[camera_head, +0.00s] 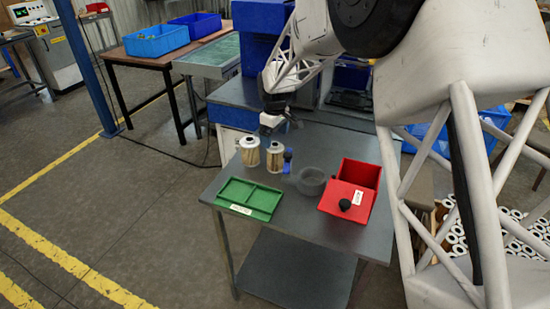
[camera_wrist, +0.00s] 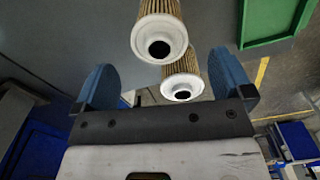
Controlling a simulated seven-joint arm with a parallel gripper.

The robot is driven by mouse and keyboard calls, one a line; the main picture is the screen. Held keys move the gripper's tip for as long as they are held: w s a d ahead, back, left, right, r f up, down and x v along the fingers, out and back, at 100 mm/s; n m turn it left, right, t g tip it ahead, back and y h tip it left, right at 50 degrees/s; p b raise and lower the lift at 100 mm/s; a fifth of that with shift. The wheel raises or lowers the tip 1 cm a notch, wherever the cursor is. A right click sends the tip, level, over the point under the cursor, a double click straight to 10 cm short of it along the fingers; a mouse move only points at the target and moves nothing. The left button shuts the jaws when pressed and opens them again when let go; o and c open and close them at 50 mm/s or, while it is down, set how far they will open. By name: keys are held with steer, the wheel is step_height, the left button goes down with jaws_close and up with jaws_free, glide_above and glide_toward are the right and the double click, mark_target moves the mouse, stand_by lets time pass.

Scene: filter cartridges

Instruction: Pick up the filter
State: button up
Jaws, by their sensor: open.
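Two filters with tan pleated sides and pale end caps stand upright on the grey table in the head view: a left filter (camera_head: 249,151) and a right filter (camera_head: 275,157). The wrist view shows a larger filter (camera_wrist: 160,37) and a smaller one (camera_wrist: 182,86), both with white caps and dark centre holes. I cannot tell which is which across views. My gripper (camera_head: 281,123) is above and behind the filters, apart from them. In the wrist view its blue fingers (camera_wrist: 161,66) are spread wide, with no filter held between them.
A green divided tray (camera_head: 250,211) lies at the table's front left. A red box (camera_head: 364,172) with a black knob is at the right.

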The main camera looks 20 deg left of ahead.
mark_target(275, 144)
steer(key=shift+f, duration=0.6)
steer(key=shift+f, duration=2.6)
steer(key=c, duration=1)
steer(key=shift+c, duration=0.2)
steer(key=shift+r, duration=5)
